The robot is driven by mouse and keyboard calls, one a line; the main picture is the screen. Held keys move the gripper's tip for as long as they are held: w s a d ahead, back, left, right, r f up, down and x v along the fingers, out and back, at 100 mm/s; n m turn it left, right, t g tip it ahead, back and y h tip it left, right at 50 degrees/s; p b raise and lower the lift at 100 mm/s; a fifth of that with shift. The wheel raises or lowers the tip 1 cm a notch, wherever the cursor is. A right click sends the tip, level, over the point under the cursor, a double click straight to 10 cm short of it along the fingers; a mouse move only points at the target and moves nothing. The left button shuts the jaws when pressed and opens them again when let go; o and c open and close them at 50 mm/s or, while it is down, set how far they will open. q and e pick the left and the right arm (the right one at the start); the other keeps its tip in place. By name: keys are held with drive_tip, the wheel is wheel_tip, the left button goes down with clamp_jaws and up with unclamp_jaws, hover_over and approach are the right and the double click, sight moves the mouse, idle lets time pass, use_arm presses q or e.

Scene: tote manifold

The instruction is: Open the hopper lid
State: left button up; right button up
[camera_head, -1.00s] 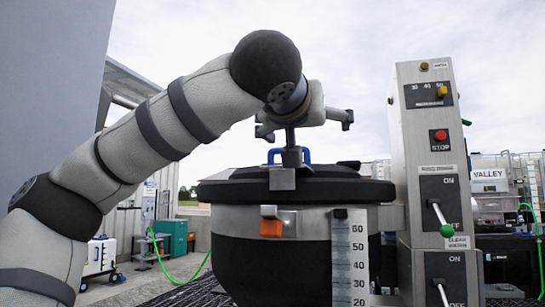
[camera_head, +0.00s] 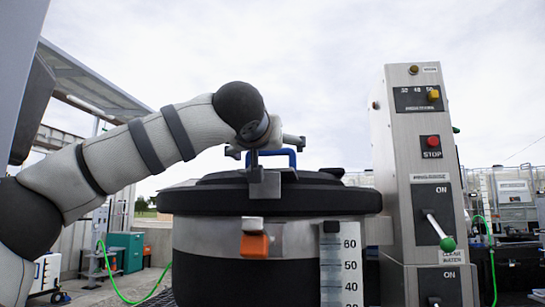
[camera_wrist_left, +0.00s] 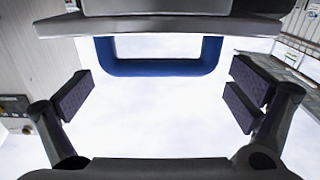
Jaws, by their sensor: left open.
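The hopper (camera_head: 285,236) stands in the middle of the head view, a metal drum with a dark lower body. Its round black lid (camera_head: 330,201) lies flat and shut on top. A blue handle (camera_head: 291,153) rises from the lid, and shows in the left wrist view (camera_wrist_left: 160,68) as a blue loop. My left gripper (camera_wrist_left: 160,98) is open, its dark finger pads on either side of the loop with clear gaps. In the head view it sits low over the lid at the handle and partly hides it. An orange latch (camera_head: 254,245) is on the rim's front. My right gripper is out of view.
A metal control column (camera_head: 393,150) with knobs, a red stop button (camera_head: 432,142) and a green-tipped lever (camera_head: 440,232) stands close at the hopper's right. A white level scale (camera_head: 341,265) is on the hopper's front. Open sky lies above the lid.

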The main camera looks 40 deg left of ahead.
use_arm(q)
drive_tip(key=x, duration=0.2)
drive_tip(key=shift+w+f, duration=0.15)
drive_tip(key=shift+w, duration=0.25)
drive_tip(key=shift+s, duration=0.15)
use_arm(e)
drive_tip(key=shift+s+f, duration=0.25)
use_arm(q)
drive_tip(key=c, duration=1.4)
drive_tip(key=shift+o, duration=0.2)
drive_tip(key=r, duration=0.1)
drive_tip(key=s+r+m+p, duration=0.1)
drive_tip(key=r, duration=0.1)
drive_tip(key=shift+d+r, duration=0.25)
drive_tip(key=shift+r, duration=0.05)
drive_tip(key=w+d+r+m, duration=0.2)
drive_tip(key=r+m, duration=0.1)
drive_tip(key=w+d+r+m, duration=0.1)
drive_tip(key=r, duration=0.1)
drive_tip(key=shift+w+d+m, duration=0.2)
drive_tip(key=shift+m, duration=0.2)
drive_tip(key=shift+c, duration=0.2)
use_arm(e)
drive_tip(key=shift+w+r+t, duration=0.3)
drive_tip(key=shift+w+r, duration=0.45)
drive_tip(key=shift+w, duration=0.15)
